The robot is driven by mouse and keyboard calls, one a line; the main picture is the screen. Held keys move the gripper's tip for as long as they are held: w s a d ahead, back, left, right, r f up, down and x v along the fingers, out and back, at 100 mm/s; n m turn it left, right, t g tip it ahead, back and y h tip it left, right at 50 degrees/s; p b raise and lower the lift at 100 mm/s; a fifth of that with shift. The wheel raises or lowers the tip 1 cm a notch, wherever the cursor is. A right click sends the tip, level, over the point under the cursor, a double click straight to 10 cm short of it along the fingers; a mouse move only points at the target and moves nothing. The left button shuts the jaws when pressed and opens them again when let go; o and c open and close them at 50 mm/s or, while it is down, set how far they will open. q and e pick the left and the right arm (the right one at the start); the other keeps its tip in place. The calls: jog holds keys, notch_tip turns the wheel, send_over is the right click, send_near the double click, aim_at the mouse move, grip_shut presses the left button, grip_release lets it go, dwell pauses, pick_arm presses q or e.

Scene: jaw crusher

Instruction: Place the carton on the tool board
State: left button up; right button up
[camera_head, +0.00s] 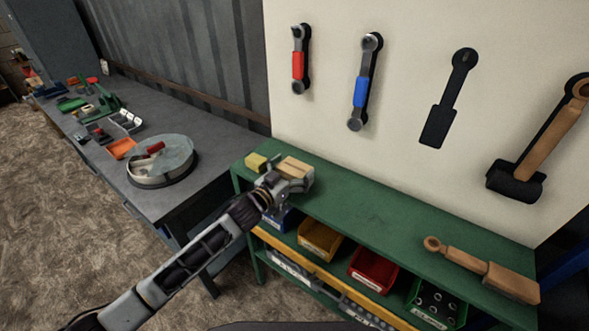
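A small tan box (296,166), which looks like the carton, is at the left end of the green shelf top, right at my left gripper (291,184). The gripper covers its near side, so I cannot tell whether the fingers are closed on it. The white tool board (410,30) stands behind the shelf. It carries a red-handled wrench (298,65), a blue-handled wrench (363,85) and a wooden-handled mallet (555,135). A bare black tool outline (450,100) shows between the blue wrench and mallet. My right gripper is out of view.
A small yellow block (255,161) sits left of the tan box. A wooden-handled tool (480,270) lies on the green shelf (390,226) at right; the shelf top between is clear. Bins sit below. A grey workbench (205,140) at left bears a round glass-topped container (160,160).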

aim_at(288, 175)
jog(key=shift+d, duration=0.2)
pick_arm(q)
jog(key=shift+r, duration=0.2)
jog(key=shift+v, duration=2.75)
jog(key=shift+s+a+f+b, duration=0.15)
jog(key=shift+s+a+b, duration=0.15)
jog(key=shift+s+a, duration=0.2)
jog(key=shift+v, duration=1.15)
jog(key=shift+b+v, duration=0.3)
jog(key=shift+v, duration=1.1)
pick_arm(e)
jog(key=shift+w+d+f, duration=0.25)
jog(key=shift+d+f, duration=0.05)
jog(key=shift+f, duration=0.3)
